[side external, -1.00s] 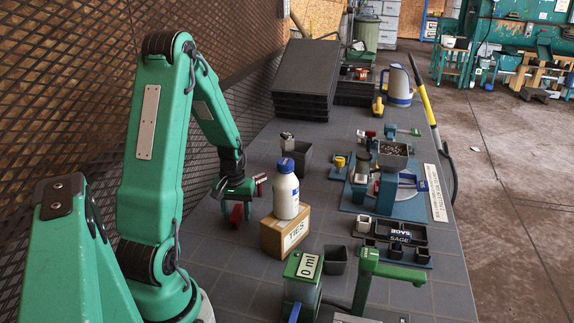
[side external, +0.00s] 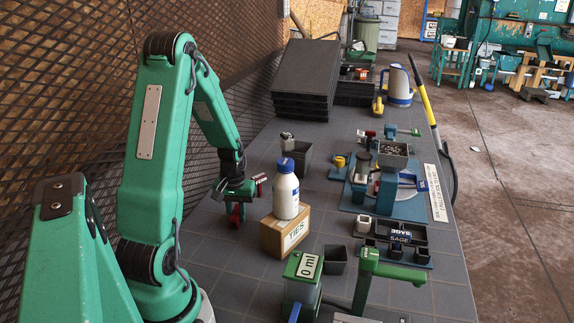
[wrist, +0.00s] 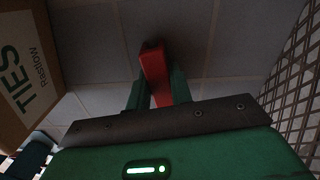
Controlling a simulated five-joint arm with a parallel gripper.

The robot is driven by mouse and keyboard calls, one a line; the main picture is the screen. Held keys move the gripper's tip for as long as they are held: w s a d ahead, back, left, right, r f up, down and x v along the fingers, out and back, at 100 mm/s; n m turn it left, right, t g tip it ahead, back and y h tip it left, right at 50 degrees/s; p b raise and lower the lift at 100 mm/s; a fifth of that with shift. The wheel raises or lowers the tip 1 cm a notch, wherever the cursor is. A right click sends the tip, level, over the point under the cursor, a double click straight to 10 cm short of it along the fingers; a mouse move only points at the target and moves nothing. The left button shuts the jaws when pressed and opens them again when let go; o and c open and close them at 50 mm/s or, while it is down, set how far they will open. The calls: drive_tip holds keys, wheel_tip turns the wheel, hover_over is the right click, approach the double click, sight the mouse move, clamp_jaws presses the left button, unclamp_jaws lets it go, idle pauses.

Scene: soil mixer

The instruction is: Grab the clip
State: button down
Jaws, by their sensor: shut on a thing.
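The clip (wrist: 152,62) is a red piece that shows in the wrist view between the two green fingers of my gripper (wrist: 157,92). My gripper is shut on it. In the side external view my gripper (side external: 236,205) hangs low at the left of the bench, left of the TIES box, with the red clip (side external: 235,218) at its lower end. I cannot tell whether the clip touches the bench top.
The TIES box (side external: 282,238) stands close to the right of my gripper, with a white, blue-capped bottle (side external: 286,195) on it. A dark pot (side external: 300,158) stands behind. A mesh wall (side external: 70,120) runs along the left. Small dark trays (side external: 395,235) lie at the right.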

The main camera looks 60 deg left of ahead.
sight(236, 211)
drive_tip(key=shift+r, duration=0.15)
drive_tip(key=shift+r, duration=4.9)
